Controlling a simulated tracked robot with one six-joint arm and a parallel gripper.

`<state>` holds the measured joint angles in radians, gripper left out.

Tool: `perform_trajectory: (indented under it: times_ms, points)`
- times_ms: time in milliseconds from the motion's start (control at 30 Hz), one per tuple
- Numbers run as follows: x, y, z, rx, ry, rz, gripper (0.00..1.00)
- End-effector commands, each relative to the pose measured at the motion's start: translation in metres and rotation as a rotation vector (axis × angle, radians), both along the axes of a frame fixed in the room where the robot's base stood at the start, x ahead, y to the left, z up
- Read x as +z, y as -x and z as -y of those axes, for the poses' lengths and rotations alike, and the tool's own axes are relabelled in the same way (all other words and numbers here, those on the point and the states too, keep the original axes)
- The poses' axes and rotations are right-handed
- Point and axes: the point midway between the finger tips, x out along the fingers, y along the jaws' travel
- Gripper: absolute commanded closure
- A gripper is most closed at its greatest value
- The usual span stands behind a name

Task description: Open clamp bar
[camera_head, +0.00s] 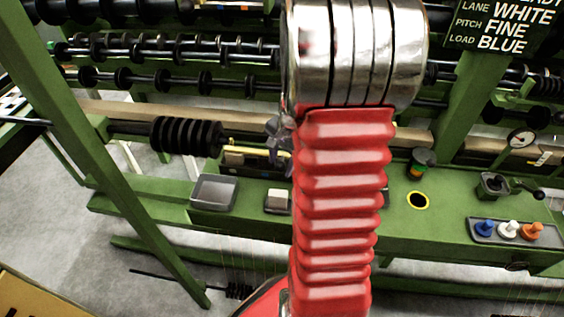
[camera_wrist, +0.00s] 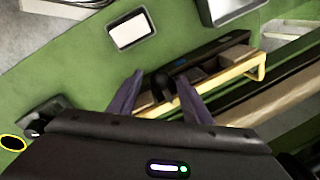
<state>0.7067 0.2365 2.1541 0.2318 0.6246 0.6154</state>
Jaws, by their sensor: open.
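The clamp bar appears to be the yellow bar (camera_wrist: 228,78) on a dark and wooden clamp block in the wrist view; its far end is bent. It also shows in the head view (camera_head: 246,149), left of my red arm. My gripper (camera_wrist: 159,78) is open, its two purple fingers reaching over the near end of the clamp block. A dark rounded piece (camera_wrist: 162,86) shows between the fingers; I cannot tell whether they touch it. In the head view my arm hides most of the gripper, and only small greyish parts (camera_head: 280,129) show beside it.
A green bench (camera_head: 400,220) carries a metal tray (camera_head: 213,192), a small pale block (camera_head: 277,200), a yellow-ringed hole (camera_head: 418,200) and blue, white and orange pegs (camera_head: 508,229). Black spools (camera_head: 186,135) sit on a rod left of the clamp. A green post (camera_head: 100,160) slants at left.

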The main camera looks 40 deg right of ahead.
Motion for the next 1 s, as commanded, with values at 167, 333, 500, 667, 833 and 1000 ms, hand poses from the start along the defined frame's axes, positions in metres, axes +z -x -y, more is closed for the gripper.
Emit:
perform_trajectory:
  times_ms: [167, 333, 500, 667, 833, 1000]
  points:
    - [0.0002, 0.0001, 0.0001, 0.000, 0.000, 0.000, 0.58]
    - [0.0003, 0.0001, 0.0002, 0.000, 0.000, 0.000, 0.70]
    - [0.0004, 0.0003, 0.0003, -0.001, 0.000, 0.000, 0.82]
    - [0.0004, 0.0004, 0.0004, -0.001, 0.000, 0.000, 0.94]
    - [0.0004, 0.0004, 0.0005, -0.001, 0.000, 0.000, 1.00]
    - [0.0005, 0.0004, 0.0006, -0.001, 0.000, 0.000, 1.00]
